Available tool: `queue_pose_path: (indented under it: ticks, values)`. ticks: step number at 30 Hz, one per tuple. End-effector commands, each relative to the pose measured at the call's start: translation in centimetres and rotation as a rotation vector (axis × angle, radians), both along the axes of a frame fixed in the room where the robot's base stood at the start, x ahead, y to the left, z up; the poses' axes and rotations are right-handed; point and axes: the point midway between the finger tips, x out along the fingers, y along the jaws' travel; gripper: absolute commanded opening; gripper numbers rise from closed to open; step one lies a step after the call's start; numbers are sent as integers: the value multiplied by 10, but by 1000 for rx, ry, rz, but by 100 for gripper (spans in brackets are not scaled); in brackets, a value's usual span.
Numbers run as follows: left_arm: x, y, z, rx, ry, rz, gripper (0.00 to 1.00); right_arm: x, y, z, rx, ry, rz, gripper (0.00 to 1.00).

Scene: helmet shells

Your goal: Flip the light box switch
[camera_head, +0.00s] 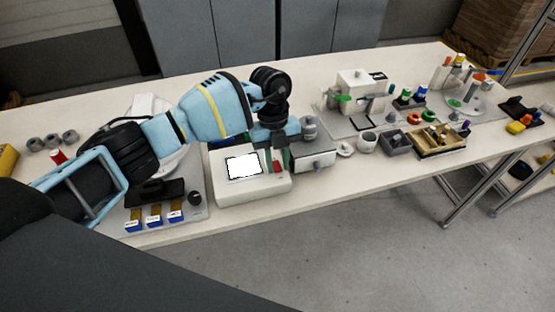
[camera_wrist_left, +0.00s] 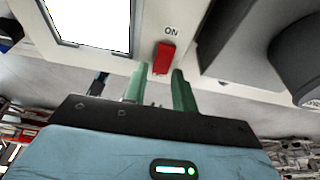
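The light box (camera_head: 238,191) is a white box on the table with a bright white panel (camera_head: 243,167) on top. In the left wrist view the panel (camera_wrist_left: 92,20) also glows white. A red switch (camera_wrist_left: 165,58) sits beside the panel under the word ON. In the head view the red switch (camera_head: 277,167) shows at the box's right side. My left gripper (camera_wrist_left: 161,70) has green fingers a short gap apart. Its fingertips are close to the near end of the switch, one to each side; I cannot tell whether they touch it. My right gripper is not in view.
A grey-white box (camera_head: 313,160) stands close to the right of the light box. A device with a black top and blue-yellow blocks (camera_head: 154,218) stands to the left. Cups, trays and a wooden box (camera_head: 440,140) fill the right. The table's front edge is close.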

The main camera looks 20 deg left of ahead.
Motion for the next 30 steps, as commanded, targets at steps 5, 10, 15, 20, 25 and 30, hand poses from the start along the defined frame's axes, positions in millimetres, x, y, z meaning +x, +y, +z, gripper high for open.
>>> queue_pose_path:
  ticks: [5, 10, 15, 20, 25, 30]
  values:
    - [2, 1, 6, 0, -2, 0, 27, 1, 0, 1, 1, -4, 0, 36]
    - [8, 5, 29, -1, -4, 1, 27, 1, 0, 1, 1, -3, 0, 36]
    - [14, 9, 54, -1, -2, 2, 27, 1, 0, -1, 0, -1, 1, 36]
    - [18, 12, 69, -1, 0, 1, 27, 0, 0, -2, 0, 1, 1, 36]
    - [19, 13, 75, -1, 1, 0, 27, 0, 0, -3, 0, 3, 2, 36]
    - [19, 13, 75, 0, 0, 0, 27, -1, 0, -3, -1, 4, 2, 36]
